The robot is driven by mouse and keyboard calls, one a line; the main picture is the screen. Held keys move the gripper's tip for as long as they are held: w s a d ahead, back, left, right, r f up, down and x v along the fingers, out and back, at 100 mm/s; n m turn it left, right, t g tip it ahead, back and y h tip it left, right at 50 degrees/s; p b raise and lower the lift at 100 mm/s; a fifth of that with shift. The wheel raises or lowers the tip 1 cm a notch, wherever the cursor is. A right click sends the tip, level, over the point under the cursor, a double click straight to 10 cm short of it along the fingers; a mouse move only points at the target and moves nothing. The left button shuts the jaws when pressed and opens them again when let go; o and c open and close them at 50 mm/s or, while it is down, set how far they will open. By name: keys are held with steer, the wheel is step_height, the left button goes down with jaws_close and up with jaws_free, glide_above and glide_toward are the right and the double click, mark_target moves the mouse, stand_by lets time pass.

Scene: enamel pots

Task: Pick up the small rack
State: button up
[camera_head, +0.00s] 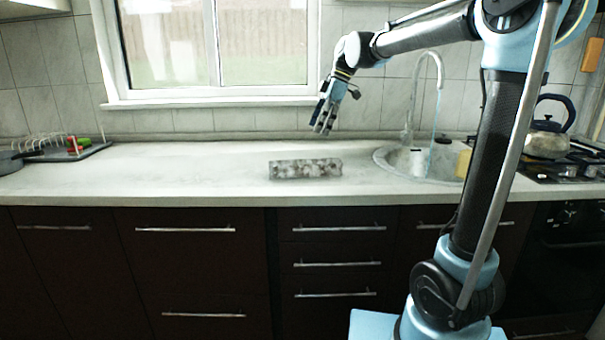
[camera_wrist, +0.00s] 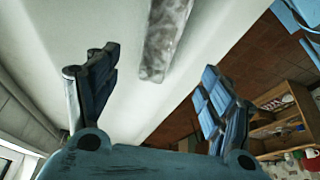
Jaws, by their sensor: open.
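The small rack (camera_head: 305,169) looks like a low, long, mottled grey-white block on the countertop, left of the sink in the head view. In the wrist view the rack (camera_wrist: 163,40) shows at the top, ahead of and between the fingers. My gripper (camera_head: 323,130) hangs above and slightly behind the rack's right part, fingers pointing down. In the wrist view my gripper (camera_wrist: 160,85) is open, with its two fingers wide apart and nothing between them. It is apart from the rack.
The sink (camera_head: 395,160) with a tall faucet (camera_head: 438,75) lies right of the rack. A kettle (camera_head: 548,140) stands on the stove at far right. A dish rack (camera_head: 60,150) stands at far left. The countertop (camera_head: 190,170) between is clear. A window is behind.

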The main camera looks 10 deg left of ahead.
glide_above(305, 163)
steer(key=s+d, duration=0.2)
step_height(305, 163, down, 8)
steer(key=shift+d+r, duration=0.15)
steer(key=shift+r, duration=0.05)
steer(key=shift+d+x, duration=0.1)
steer(key=shift+x, duration=1.35)
steer(key=shift+d+x, duration=0.15)
steer(key=shift+x, duration=1.35)
steer(key=shift+f, duration=0.1)
steer(key=shift+c, duration=0.5)
steer(key=c, duration=1.1)
